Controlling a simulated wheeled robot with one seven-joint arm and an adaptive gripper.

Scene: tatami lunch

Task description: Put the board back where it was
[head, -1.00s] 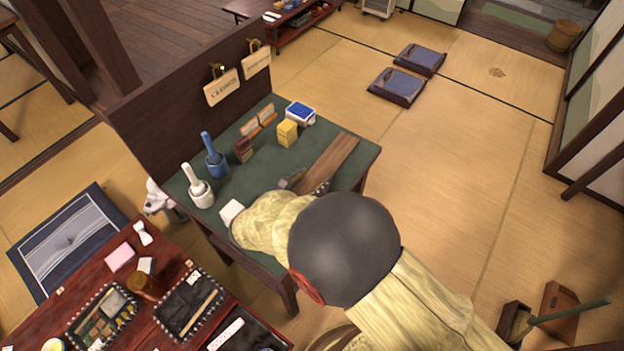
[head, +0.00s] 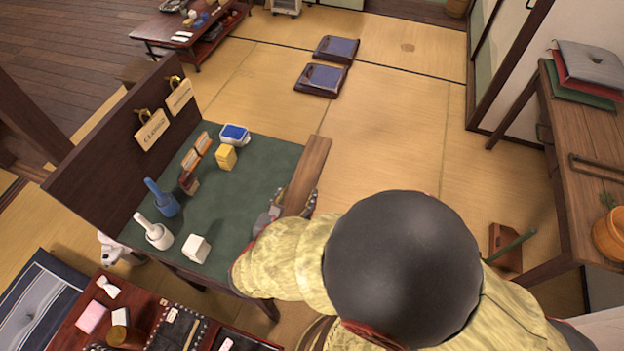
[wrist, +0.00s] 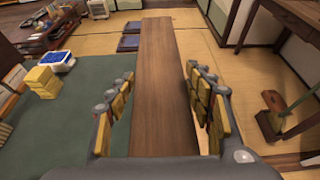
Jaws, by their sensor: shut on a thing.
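The board (head: 307,173) is a long brown wooden plank. My gripper (head: 290,204) is shut on its near part, partly hidden behind my arm in the head view. In the wrist view the board (wrist: 165,100) runs straight out between the two fingers of my gripper (wrist: 160,76). The board lies along the right edge of the green-topped table (head: 235,200) and reaches past its far right corner. I cannot tell whether it touches the table or is just above it.
A dark panel with hanging signs (head: 152,130) closes the left side.

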